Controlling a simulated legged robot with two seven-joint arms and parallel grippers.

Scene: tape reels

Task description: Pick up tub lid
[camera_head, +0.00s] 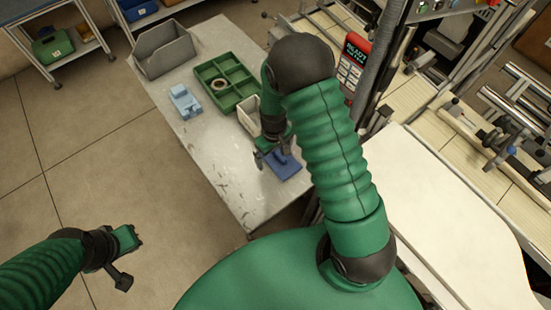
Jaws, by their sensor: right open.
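A flat dark blue piece with a raised part (284,167), which looks like the tub lid, lies near the front edge of the grey table (222,170). My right gripper (272,157) is open just over and beside its far left side. I cannot tell whether the fingers touch it. A cream tub (247,117) stands just behind the gripper, partly hidden by my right arm. My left gripper (127,258) is low at the left, away from the table and over the floor; its jaw state is unclear.
A green divided tray (240,91) holds a tape reel (220,84). A light blue object (184,101) lies left of it, and a grey bin (163,50) is at the far left. A machine with a red READY panel (353,62) stands right. The table's front left is clear.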

